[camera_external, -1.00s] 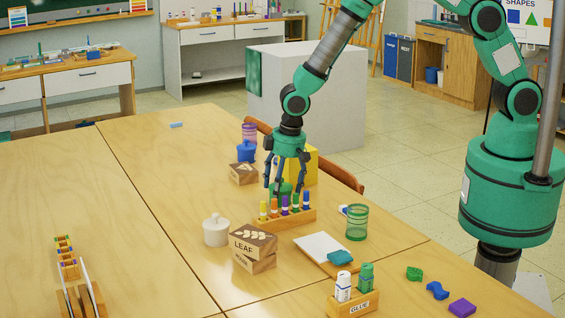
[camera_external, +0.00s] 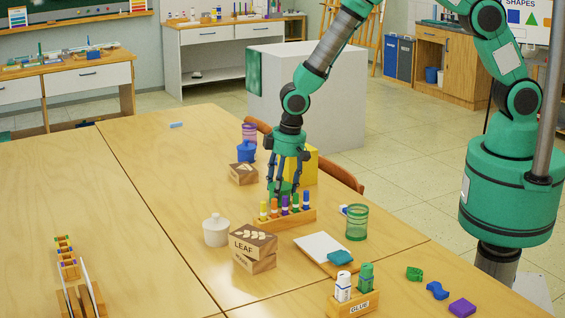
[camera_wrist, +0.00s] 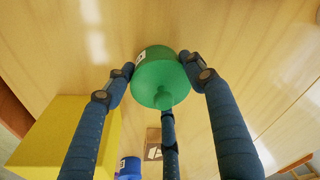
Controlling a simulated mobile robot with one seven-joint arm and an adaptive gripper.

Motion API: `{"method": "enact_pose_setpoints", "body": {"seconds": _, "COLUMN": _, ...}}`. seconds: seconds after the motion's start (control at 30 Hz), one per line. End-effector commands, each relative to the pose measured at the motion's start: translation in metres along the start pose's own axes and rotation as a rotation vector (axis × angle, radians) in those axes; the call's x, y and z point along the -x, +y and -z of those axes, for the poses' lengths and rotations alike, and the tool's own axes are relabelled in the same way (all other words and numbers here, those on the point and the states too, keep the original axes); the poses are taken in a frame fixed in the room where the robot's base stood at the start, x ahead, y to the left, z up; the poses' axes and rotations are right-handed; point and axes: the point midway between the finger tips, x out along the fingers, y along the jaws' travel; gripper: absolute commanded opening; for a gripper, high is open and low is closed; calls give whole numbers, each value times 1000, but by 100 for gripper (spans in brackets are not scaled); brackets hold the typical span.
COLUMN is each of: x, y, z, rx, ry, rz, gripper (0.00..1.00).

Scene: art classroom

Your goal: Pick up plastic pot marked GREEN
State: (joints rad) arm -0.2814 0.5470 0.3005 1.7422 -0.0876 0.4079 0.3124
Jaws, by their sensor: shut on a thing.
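The green plastic pot (camera_wrist: 161,78) has a lid with a knob and a partly visible white label on its side. In the outside view the pot (camera_external: 281,189) stands behind the wooden marker rack, partly hidden by it and by the fingers. My gripper (camera_external: 283,183) points down over the pot with its fingers shut around it. In the wrist view my gripper (camera_wrist: 164,85) has blue fingers on the left, right and lower sides of the pot, with the tips against it. Whether the pot is clear of the table is hard to tell.
The marker rack (camera_external: 287,219) stands just in front of the pot. A yellow block (camera_external: 304,165) is close behind right. A blue pot (camera_external: 246,151) and a wooden box (camera_external: 243,174) are behind left. A white pot (camera_external: 216,231) and LEAF blocks (camera_external: 253,242) are front left.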

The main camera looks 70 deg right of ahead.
Motion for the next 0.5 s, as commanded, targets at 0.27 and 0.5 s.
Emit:
{"method": "enact_pose_setpoints", "body": {"seconds": 0.27, "x": 32, "y": 0, "z": 6, "rx": 0, "ry": 4, "rz": 1, "gripper": 18}}
{"method": "enact_pose_setpoints", "body": {"seconds": 0.5, "x": 43, "y": 8, "z": -29, "rx": 0, "ry": 1, "rz": 0, "gripper": 18}}
